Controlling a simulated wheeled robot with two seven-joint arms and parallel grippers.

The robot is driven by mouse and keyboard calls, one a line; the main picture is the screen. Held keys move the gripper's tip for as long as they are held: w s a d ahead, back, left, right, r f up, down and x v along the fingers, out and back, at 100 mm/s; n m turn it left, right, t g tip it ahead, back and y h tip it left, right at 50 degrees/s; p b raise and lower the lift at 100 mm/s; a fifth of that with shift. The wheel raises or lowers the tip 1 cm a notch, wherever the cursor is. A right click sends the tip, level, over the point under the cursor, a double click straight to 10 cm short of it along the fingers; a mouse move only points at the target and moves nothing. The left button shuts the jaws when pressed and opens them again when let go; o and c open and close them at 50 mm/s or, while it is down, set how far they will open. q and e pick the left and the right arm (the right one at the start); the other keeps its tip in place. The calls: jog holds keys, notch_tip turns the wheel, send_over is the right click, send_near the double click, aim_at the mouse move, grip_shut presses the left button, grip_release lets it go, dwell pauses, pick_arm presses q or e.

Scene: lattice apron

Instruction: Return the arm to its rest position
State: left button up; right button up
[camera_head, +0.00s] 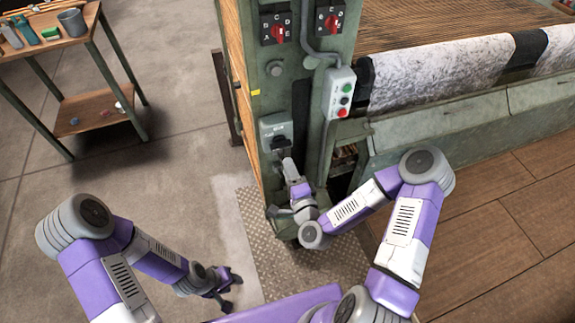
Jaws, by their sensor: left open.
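My left arm comes in from the lower left. Its left gripper (233,292) hangs low above the floor, open, with nothing seen between the dark fingers. My right arm reaches from the bottom right up to the green machine post. Its right gripper (285,157) is just below a grey box with a dark front (276,128) on the post. The fingertips are small and partly hidden there, so I cannot tell whether they touch the box or are open or shut.
The post carries two rotary switches (276,28) and a push-button box (340,93). The loom bed with grey cloth (440,72) stands right. A cart (95,104) with tools and a grey cup (72,22) stands upper left. Concrete floor between is clear; a metal plate (300,268) lies below the post.

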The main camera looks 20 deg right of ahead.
dwell(0.4)
jog(key=s+a+f+n+g+y, duration=0.25)
jog(key=a+f+n+g, duration=0.2)
jog(key=f, duration=0.25)
jog(key=s+a+f+n+g+y, duration=0.25)
jog(key=s+f+n+g, duration=0.2)
jog(key=f, duration=0.25)
jog(key=s+d+f+n+g+h+p, duration=0.1)
jog(key=s+f+n+g, duration=0.4)
jog(key=s, duration=0.8)
notch_tip(320, 180, down, 3)
jog(key=g, duration=0.3)
jog(key=shift+n+g, duration=0.3)
jog(key=shift+n, duration=0.1)
jog(key=shift+s+d, duration=0.15)
jog(key=shift+d, duration=0.05)
